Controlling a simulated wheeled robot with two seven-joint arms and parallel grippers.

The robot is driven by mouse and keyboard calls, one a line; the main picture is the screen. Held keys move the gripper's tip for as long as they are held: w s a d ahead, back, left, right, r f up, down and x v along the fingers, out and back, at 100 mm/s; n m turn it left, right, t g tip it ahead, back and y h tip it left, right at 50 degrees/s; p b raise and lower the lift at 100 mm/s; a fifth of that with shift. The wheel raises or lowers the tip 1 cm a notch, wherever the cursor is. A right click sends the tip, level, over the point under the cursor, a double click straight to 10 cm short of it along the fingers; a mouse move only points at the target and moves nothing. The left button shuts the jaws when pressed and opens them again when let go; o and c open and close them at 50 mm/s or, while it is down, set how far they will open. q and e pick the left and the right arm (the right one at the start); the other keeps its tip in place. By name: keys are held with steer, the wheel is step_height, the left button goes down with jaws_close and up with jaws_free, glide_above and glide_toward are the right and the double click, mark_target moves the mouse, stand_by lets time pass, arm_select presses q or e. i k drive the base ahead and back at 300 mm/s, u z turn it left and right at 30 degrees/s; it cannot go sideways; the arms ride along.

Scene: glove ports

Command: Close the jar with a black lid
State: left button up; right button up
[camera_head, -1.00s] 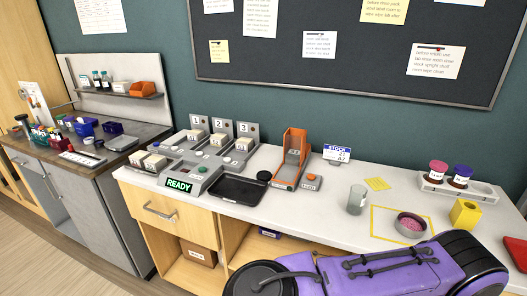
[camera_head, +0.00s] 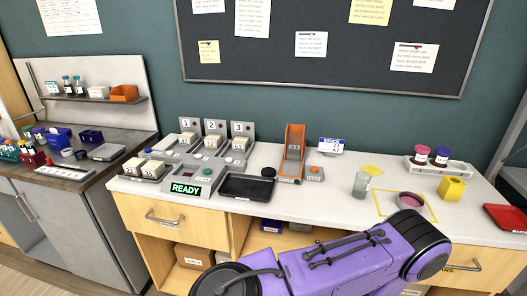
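A clear, open-looking jar (camera_head: 361,184) stands upright on the white counter, right of centre. A round black lid-like disc (camera_head: 268,172) lies apart from it to the left, by the right end of a black tray. Two more jars stand in a white rack at the right, one with a dark pink lid (camera_head: 423,150) and one with a purple lid (camera_head: 442,152). A purple arm link of mine crosses the lower middle of the view in front of the counter. Neither of my grippers shows.
A yellow outlined square holds a round dish with pink contents (camera_head: 410,198). A yellow block (camera_head: 451,189) and a red tray (camera_head: 507,216) are to the right. The black tray (camera_head: 247,187), an orange dispenser (camera_head: 293,152) and a numbered station (camera_head: 214,140) are to the left.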

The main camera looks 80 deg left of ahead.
mark_target(361, 186)
steer(key=u, duration=1.6)
